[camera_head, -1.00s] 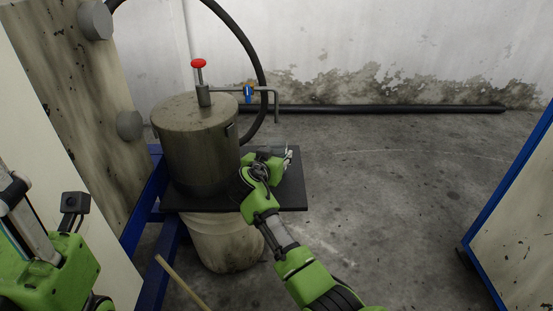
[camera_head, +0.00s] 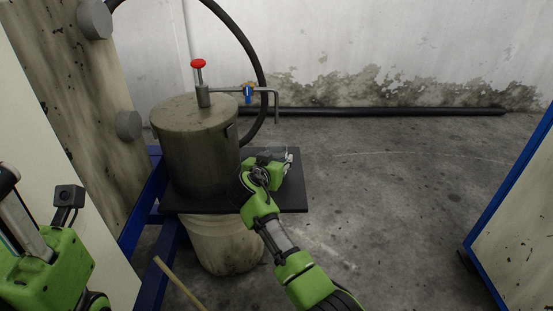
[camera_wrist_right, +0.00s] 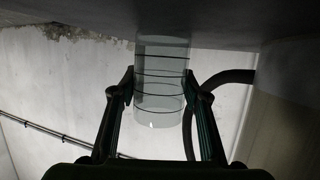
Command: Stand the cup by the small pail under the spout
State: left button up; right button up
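The clear cup with dark rings (camera_wrist_right: 160,100) stands between the two fingers of my right gripper (camera_wrist_right: 159,88) in the right wrist view. Both fingertips appear to touch its sides. The cup's far end meets the dark board in that view, which looks upside down. In the head view my right gripper (camera_head: 284,157) is low over the black board (camera_head: 292,197), and the cup is hardly visible there. The spout (camera_head: 277,107) bends down behind and above the gripper. A metal vessel (camera_head: 195,150) stands left of the gripper. My left gripper's fingers are out of view.
A pale bucket (camera_head: 225,245) stands below the board. A red-topped valve (camera_head: 198,75) and a blue tap handle (camera_head: 248,95) sit on the spout pipe. A black hose (camera_head: 255,60) curves behind. A blue frame (camera_head: 145,205) is at left; open floor (camera_head: 400,210) lies right.

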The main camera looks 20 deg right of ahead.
jog(key=o, duration=0.3)
jog(key=shift+o, duration=0.2)
